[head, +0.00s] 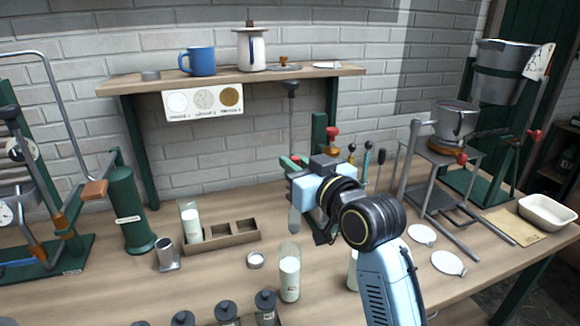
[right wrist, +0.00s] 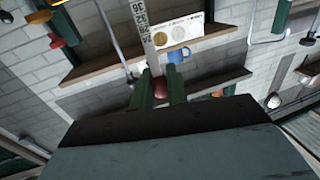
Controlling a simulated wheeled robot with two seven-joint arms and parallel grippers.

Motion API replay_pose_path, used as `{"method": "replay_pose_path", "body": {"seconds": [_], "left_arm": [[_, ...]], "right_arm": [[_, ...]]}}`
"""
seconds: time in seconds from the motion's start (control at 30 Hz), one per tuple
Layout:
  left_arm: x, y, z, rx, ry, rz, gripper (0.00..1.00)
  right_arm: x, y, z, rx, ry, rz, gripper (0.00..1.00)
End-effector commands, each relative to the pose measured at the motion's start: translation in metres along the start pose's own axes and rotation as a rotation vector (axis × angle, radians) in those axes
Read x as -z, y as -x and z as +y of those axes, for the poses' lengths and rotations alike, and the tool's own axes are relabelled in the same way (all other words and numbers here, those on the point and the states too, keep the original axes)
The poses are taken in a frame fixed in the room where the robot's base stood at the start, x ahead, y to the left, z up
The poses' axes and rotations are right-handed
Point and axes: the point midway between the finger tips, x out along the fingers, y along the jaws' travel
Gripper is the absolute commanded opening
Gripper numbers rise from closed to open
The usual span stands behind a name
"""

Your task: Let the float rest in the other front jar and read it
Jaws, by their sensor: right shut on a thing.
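My right gripper (head: 296,161) is shut on the float, above the bench. In the right wrist view the float's numbered scale strip (right wrist: 140,22) and red knob (right wrist: 160,87) show at the green fingers. In the head view a pale narrow piece (head: 294,218), seemingly the float's lower part, shows below the gripper. One front jar (head: 289,278) of white liquid stands upright below, apart from the float. Another front jar (head: 352,270) is mostly hidden behind my right arm. A third jar (head: 191,224) stands in the wooden rack. My left gripper is not in view.
The wooden rack (head: 238,240) and a metal cup (head: 167,254) stand left of the front jar. Several dark-topped bottles (head: 266,305) line the near edge. White dishes (head: 448,263) and a metal stand (head: 452,190) are on the right. A shelf (head: 300,72) spans the wall.

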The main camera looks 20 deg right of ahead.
Motion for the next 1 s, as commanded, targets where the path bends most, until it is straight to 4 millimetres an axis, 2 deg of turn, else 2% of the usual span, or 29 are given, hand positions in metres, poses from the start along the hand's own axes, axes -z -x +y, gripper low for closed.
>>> {"method": "replay_pose_path", "body": {"seconds": [0.03, 0.27, 0.6, 0.8, 1.0], "left_arm": [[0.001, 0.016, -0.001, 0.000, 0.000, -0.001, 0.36], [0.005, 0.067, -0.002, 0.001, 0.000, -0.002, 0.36], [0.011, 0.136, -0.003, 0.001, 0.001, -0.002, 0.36], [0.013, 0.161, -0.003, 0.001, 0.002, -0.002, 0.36], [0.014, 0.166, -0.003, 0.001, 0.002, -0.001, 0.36]], "right_arm": [[0.006, 0.000, 0.008, -0.017, -0.005, -0.005, 0.03], [0.006, 0.008, 0.051, -0.111, -0.022, -0.008, 0.03], [0.004, 0.040, 0.115, -0.255, -0.013, -0.005, 0.03], [0.002, 0.060, 0.140, -0.313, 0.003, -0.001, 0.03], [-0.001, 0.068, 0.149, -0.334, 0.010, 0.002, 0.03]]}}
